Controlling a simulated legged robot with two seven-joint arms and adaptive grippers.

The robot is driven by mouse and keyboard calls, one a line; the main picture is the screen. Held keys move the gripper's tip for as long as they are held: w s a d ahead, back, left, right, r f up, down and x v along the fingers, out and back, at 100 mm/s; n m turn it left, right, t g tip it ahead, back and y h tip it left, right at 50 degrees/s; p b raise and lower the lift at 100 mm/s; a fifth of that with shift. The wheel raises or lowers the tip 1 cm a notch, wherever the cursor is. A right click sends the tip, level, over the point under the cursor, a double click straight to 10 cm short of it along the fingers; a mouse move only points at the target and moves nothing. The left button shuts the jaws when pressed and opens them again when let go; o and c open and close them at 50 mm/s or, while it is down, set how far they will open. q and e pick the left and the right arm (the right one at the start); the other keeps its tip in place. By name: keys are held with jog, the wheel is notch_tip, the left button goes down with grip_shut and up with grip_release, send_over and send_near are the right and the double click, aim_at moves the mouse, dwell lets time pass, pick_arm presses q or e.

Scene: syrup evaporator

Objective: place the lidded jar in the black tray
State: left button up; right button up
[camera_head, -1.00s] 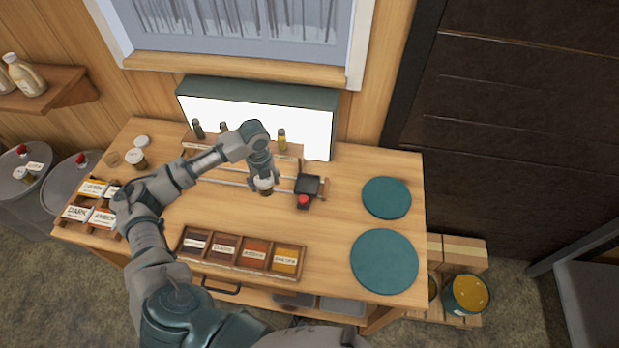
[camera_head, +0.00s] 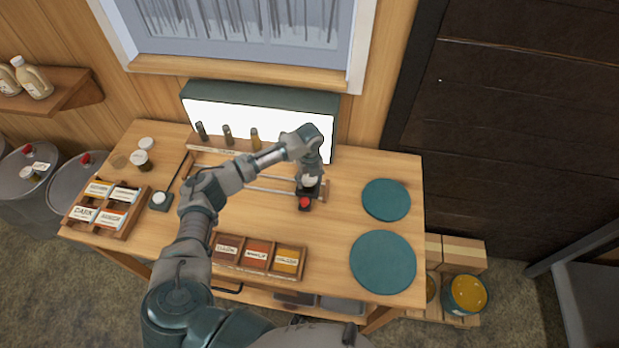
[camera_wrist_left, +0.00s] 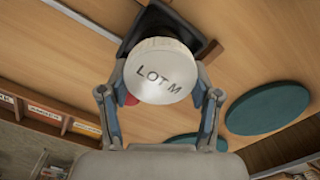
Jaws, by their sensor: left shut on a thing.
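The lidded jar has a white lid marked "LOT M" (camera_wrist_left: 160,72) in the left wrist view. My left gripper (camera_head: 309,178) is shut on its sides; its two fingers also show in the left wrist view (camera_wrist_left: 160,92). The jar (camera_head: 310,182) is over the black tray (camera_head: 300,190), at the right end of the rails. In the left wrist view the square tray (camera_wrist_left: 193,40) shows behind the lid. I cannot tell whether the jar touches the tray. A red knob (camera_head: 304,203) is at the tray's front. My right gripper is not in view.
Small bottles (camera_head: 228,135) stand behind the rails before a lit panel (camera_head: 290,118). A compartment box (camera_head: 257,254) is in front, and a label rack (camera_head: 104,208) at left. Two teal discs (camera_head: 386,200) lie at right. A black piece with a white top (camera_head: 159,200) sits at left.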

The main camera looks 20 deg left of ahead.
pick_arm(q)
jog(key=o, duration=1.3)
notch_tip(320, 180, up, 12)
jog(key=b, duration=0.1)
